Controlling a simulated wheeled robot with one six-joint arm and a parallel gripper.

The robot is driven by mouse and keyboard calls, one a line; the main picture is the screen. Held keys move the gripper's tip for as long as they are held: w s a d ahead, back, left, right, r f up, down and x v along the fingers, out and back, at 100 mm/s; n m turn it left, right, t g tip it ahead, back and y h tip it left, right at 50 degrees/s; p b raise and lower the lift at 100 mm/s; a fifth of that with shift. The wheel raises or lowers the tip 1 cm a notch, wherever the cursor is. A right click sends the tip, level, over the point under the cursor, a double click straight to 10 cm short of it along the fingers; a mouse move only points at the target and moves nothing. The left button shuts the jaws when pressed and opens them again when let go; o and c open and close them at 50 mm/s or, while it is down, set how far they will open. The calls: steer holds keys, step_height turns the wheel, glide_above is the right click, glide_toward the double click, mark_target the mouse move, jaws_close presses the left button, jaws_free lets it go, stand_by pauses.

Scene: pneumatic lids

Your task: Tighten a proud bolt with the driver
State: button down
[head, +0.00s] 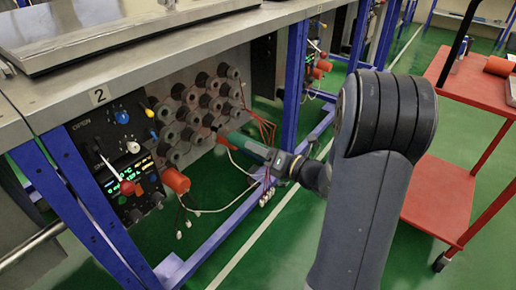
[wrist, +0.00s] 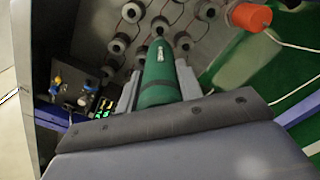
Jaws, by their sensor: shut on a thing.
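My gripper (wrist: 160,88) is shut on a green driver (wrist: 158,72), with one grey finger on each side of it. In the head view the driver (head: 246,146) points left toward a grey panel (head: 232,58) under the bench. The panel carries several round grey fittings with dark centres (head: 206,101). In the wrist view similar fittings (wrist: 131,12) show beyond the driver. I cannot tell which bolt stands proud, nor whether the driver's tip touches anything.
A black control unit (head: 118,160) with knobs and lit displays stands left of the panel. An orange cylinder (head: 175,180) and loose cables (head: 225,205) are below the fittings. Blue frame legs (head: 292,80) flank the space. A red cart (head: 470,90) stands at the right.

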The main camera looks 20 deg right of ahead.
mark_target(239, 139)
steer(key=shift+x, duration=3.25)
steer(key=shift+r+p, duration=0.1)
steer(key=shift+p, duration=0.5)
steer(key=shift+w+a+r, duration=0.1)
steer(key=shift+w+a, duration=0.05)
steer(key=shift+w, duration=0.05)
stand_by(1.3)
steer(key=shift+p+v, duration=0.5)
steer(key=shift+v, duration=3)
